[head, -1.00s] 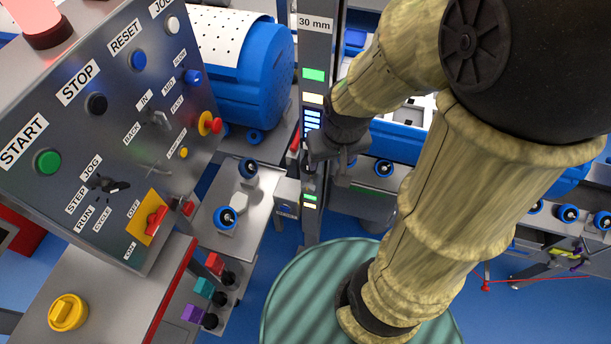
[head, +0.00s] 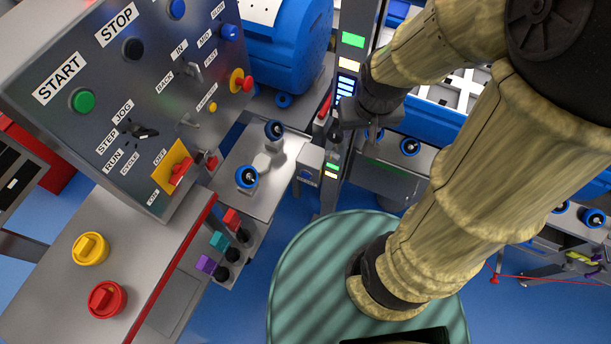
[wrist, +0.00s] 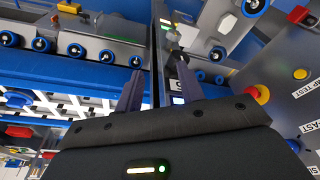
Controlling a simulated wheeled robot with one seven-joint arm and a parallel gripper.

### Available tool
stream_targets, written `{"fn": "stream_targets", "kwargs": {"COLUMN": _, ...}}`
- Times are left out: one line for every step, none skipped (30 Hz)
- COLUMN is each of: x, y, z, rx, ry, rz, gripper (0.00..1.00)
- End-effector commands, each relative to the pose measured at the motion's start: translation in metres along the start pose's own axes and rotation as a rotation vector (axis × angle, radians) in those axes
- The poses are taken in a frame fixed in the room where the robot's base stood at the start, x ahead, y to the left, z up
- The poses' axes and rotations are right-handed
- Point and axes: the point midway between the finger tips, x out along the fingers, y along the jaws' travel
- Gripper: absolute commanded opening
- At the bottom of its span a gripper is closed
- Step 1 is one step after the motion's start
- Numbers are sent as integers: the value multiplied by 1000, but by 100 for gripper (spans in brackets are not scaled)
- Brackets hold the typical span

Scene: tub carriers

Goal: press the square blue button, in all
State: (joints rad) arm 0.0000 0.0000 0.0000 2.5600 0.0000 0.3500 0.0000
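My gripper (head: 366,138) hangs at the slim grey post with lit green, yellow and blue strips (head: 346,85). In the wrist view its two fingers (wrist: 158,88) stand apart with nothing between them. A small blue mark shows on a grey box (head: 309,164) low beside the post; I cannot tell whether it is the square blue button. On the sloped panel (head: 140,100) the blue button near the top (head: 177,8) and the blue knob (head: 229,32) look round.
Left of the post are a metal tray with blue-rimmed rollers (head: 247,176) and a blue drum (head: 290,45). Yellow (head: 90,248) and red (head: 107,299) knobs sit on the grey cabinet top. A red emergency knob (wrist: 260,93) is right of the fingers.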

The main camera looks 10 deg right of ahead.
Motion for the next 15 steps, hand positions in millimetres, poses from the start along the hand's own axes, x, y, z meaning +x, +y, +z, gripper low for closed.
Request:
{"fn": "stream_targets", "kwargs": {"x": 0, "y": 0, "z": 0, "rx": 0, "ry": 0, "rz": 0, "gripper": 28}}
{"fn": "stream_targets", "kwargs": {"x": 0, "y": 0, "z": 0, "rx": 0, "ry": 0, "rz": 0, "gripper": 23}}
{"fn": "stream_targets", "kwargs": {"x": 0, "y": 0, "z": 0, "rx": 0, "ry": 0, "rz": 0, "gripper": 15}}
{"fn": "stream_targets", "kwargs": {"x": 0, "y": 0, "z": 0, "rx": 0, "ry": 0, "rz": 0, "gripper": 9}}
{"fn": "stream_targets", "kwargs": {"x": 0, "y": 0, "z": 0, "rx": 0, "ry": 0, "rz": 0, "gripper": 3}}
{"fn": "stream_targets", "kwargs": {"x": 0, "y": 0, "z": 0, "rx": 0, "ry": 0, "rz": 0, "gripper": 0}}
{"fn": "stream_targets", "kwargs": {"x": 0, "y": 0, "z": 0, "rx": 0, "ry": 0, "rz": 0, "gripper": 0}}
{"fn": "stream_targets", "kwargs": {"x": 0, "y": 0, "z": 0, "rx": 0, "ry": 0, "rz": 0, "gripper": 0}}
{"fn": "stream_targets", "kwargs": {"x": 0, "y": 0, "z": 0, "rx": 0, "ry": 0, "rz": 0, "gripper": 0}}
{"fn": "stream_targets", "kwargs": {"x": 0, "y": 0, "z": 0, "rx": 0, "ry": 0, "rz": 0, "gripper": 0}}
{"fn": "stream_targets", "kwargs": {"x": 0, "y": 0, "z": 0, "rx": 0, "ry": 0, "rz": 0, "gripper": 0}}
{"fn": "stream_targets", "kwargs": {"x": 0, "y": 0, "z": 0, "rx": 0, "ry": 0, "rz": 0, "gripper": 0}}
{"fn": "stream_targets", "kwargs": {"x": 0, "y": 0, "z": 0, "rx": 0, "ry": 0, "rz": 0, "gripper": 0}}
{"fn": "stream_targets", "kwargs": {"x": 0, "y": 0, "z": 0, "rx": 0, "ry": 0, "rz": 0, "gripper": 0}}
{"fn": "stream_targets", "kwargs": {"x": 0, "y": 0, "z": 0, "rx": 0, "ry": 0, "rz": 0, "gripper": 0}}
